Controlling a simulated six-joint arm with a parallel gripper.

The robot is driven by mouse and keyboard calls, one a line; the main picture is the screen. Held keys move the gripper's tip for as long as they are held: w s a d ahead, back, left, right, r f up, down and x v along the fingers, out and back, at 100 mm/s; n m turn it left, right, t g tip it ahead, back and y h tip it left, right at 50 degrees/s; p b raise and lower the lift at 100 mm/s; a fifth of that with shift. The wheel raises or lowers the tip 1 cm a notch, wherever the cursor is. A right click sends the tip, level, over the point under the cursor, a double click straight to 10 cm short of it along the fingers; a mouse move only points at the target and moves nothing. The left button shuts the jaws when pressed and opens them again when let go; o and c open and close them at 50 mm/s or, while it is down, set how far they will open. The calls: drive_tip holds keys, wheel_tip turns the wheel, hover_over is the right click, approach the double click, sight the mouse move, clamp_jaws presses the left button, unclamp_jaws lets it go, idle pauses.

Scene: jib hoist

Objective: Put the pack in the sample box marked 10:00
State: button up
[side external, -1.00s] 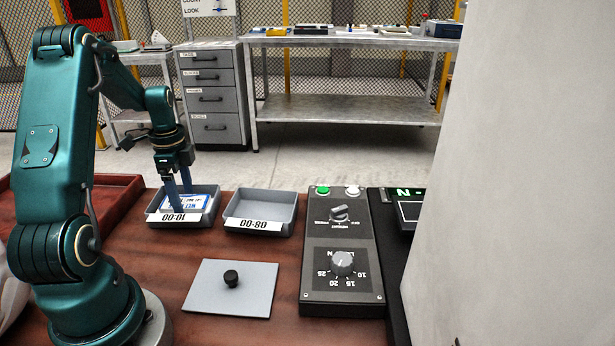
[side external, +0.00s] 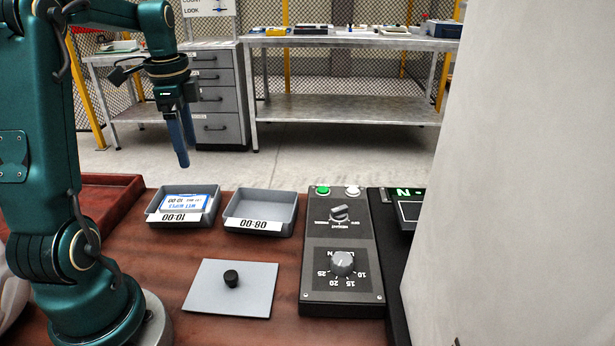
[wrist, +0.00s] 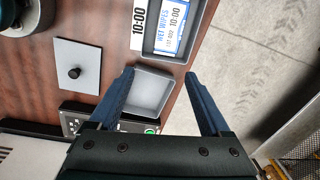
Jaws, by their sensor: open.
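The pack (side external: 186,203), a white and blue packet printed "WET WIPES" and "10:00", lies in the grey sample box marked 10:00 (side external: 172,221). In the wrist view the pack (wrist: 173,24) lies inside the box (wrist: 148,45) near the top edge. The empty box marked 08:00 (side external: 260,226) stands to its right in the side view. My gripper (side external: 184,162) is raised well above the boxes. Its blue fingers (wrist: 162,82) are apart and hold nothing; the empty box shows between them, below.
A grey plate with a black knob (side external: 231,279) lies in front of the boxes. A dark control box with dials (side external: 342,262) stands to the right. A reddish tray (side external: 110,188) is at the left. A pale panel (side external: 520,180) blocks the right side.

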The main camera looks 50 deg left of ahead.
drive_tip(key=s+d+n+t, duration=0.2)
drive_tip(key=s+d+n, duration=0.1)
drive_tip(key=d, duration=0.8)
drive_tip(key=s+d+n+t, duration=0.3)
drive_tip(key=d, duration=0.8)
drive_tip(key=shift+s+d+n+h, duration=0.25)
drive_tip(key=shift+s+n+h, duration=0.05)
drive_tip(key=shift+n, duration=0.1)
